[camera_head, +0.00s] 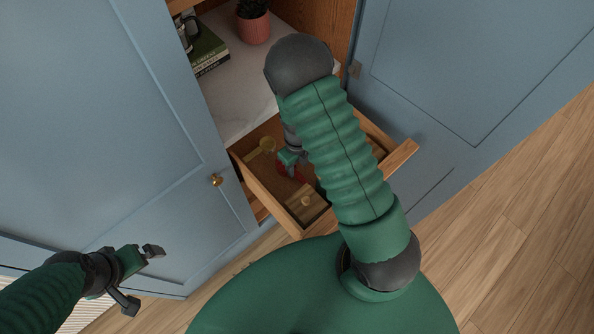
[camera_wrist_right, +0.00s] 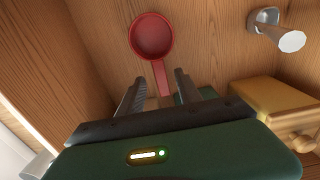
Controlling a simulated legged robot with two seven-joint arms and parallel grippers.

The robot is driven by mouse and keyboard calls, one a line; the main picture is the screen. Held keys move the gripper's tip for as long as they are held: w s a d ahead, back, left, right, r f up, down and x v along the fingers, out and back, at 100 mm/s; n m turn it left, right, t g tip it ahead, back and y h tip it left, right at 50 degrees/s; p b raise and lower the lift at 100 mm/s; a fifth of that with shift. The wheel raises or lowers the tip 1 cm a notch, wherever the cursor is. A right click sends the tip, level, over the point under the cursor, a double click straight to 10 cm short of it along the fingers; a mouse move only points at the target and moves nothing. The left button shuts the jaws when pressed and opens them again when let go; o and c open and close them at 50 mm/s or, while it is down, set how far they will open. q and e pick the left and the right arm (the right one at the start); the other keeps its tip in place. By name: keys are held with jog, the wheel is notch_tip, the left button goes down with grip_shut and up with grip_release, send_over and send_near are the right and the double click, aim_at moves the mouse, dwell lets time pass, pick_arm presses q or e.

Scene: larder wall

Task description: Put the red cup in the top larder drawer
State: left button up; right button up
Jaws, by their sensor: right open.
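The red cup (camera_wrist_right: 152,36) is a round scoop with a straight handle, and in the right wrist view it appears to rest on the wooden drawer floor. My right gripper (camera_wrist_right: 159,80) is open, with the cup's handle between its two fingertips. Contact with the handle cannot be told. In the head view my right gripper (camera_head: 291,160) is inside the open wooden drawer (camera_head: 263,193), and only a little red of the cup (camera_head: 284,170) shows beside it. My left gripper (camera_head: 140,276) is open and empty, outside the drawer in front of the blue cabinet door.
A pale metal piece (camera_wrist_right: 275,30) shows in the wrist view. Above the drawer, a white shelf (camera_head: 235,92) holds books (camera_head: 208,50) and a potted plant (camera_head: 253,25). Blue doors flank it.

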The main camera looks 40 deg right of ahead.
aim_at(297, 174)
jog(key=s+a+r+n+t, duration=0.1)
jog(key=s+a+r+n, duration=0.1)
jog(key=r+n, duration=0.4)
jog(key=s+a+r+n, duration=0.2)
jog(key=a+r+n, duration=0.2)
jog(key=n, duration=1.3)
jog(key=s+a+r+n+t, duration=0.1)
jog(key=s+a+r+n, duration=0.1)
jog(key=r+n, duration=0.8)
jog(key=shift+s+a+r+n+t+p, duration=0.15)
jog(key=shift+s+a+n+t+p, duration=0.2)
jog(key=shift+a+n, duration=0.6)
jog(key=shift+d, duration=0.25)
